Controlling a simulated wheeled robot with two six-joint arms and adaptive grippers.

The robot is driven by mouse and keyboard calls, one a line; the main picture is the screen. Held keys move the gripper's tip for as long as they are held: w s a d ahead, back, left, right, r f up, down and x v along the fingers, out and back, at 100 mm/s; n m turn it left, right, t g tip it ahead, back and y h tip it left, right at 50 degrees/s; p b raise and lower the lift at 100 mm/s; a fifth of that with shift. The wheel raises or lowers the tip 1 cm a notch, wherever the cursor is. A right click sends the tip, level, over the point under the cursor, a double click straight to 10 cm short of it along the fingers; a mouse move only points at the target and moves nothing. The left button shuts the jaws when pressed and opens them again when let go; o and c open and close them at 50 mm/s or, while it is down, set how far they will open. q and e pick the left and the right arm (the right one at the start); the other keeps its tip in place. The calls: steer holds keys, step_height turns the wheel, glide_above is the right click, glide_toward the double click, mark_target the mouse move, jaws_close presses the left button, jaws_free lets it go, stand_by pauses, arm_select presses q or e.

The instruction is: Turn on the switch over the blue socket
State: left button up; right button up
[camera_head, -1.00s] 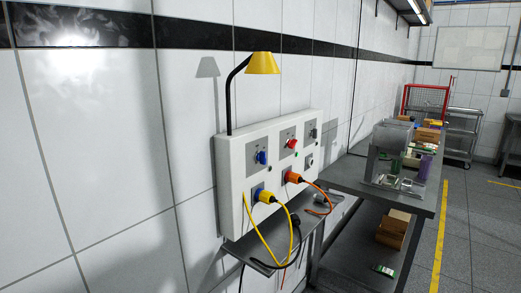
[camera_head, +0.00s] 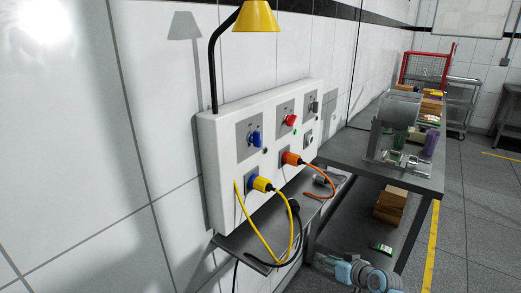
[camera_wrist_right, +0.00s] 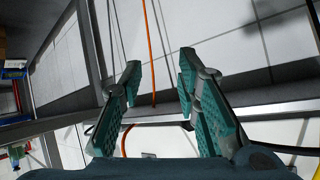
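The white control box (camera_head: 217,165) is on the tiled wall, left of the middle in the head view. The blue switch (camera_head: 255,139) sits on a grey plate at its upper left. Directly below is the blue socket (camera_head: 251,182), with a yellow plug (camera_head: 263,184) and yellow cable in it. My right gripper (camera_head: 358,273) is at the bottom edge of the head view, low and to the right of the box, well apart from the switch. In the right wrist view its teal fingers (camera_wrist_right: 160,78) are spread, with nothing held between them. My left gripper is not in view.
A red switch (camera_head: 290,120) and an orange plug (camera_head: 291,158) are right of the blue pair. A yellow lamp (camera_head: 256,17) rises above the box. A metal shelf (camera_head: 235,240) with hanging cables is below. A loaded workbench (camera_head: 420,180) stands to the right.

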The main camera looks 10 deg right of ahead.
mark_target(260, 136)
steer(key=w+a+r+n+t+y, duration=0.1)
steer(key=w+r, duration=0.1)
steer(key=r, duration=0.6)
steer(key=w+a+r+n+t+y, duration=0.1)
steer(key=w+r, duration=0.2)
steer(key=r, duration=0.5)
steer(key=s+a+r+n+y, duration=0.2)
steer(key=a+r+n+y, duration=0.2)
steer(key=r, duration=0.8)
steer(key=s+a+r+n+y, duration=0.3)
steer(key=r, duration=0.8)
steer(key=shift+t, duration=0.3)
steer(key=p+x, duration=0.1)
steer(key=x, duration=1.3)
steer(key=shift+w+a+r+p, duration=0.1)
steer(key=shift+w+a+p, duration=0.15)
steer(key=shift+p, duration=0.1)
steer(key=shift+d, duration=0.1)
jaws_close()
